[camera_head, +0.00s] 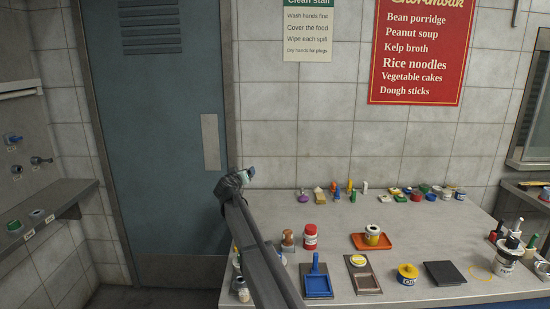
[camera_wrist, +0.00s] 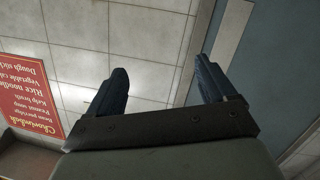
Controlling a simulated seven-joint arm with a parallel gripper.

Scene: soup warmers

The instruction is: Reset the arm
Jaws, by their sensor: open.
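My gripper (camera_wrist: 160,82) is open and empty in the wrist view, its two dark blue fingers apart with only tiled wall and door behind them. In the head view my gripper (camera_head: 249,172) is at the end of my raised arm, above the counter's left end and in front of the door's right edge. The arm rises from the bottom of the picture and hides part of the counter's left side. The gripper touches nothing that I can see.
The counter (camera_head: 420,235) holds an orange tray (camera_head: 386,241) with a yellow-banded pot (camera_head: 373,234), a red jar (camera_head: 310,237), a blue tray (camera_head: 318,286), a yellow pot (camera_head: 407,274) and a black mat (camera_head: 443,273). Small items line the back. A blue-grey door (camera_head: 160,120) stands left.

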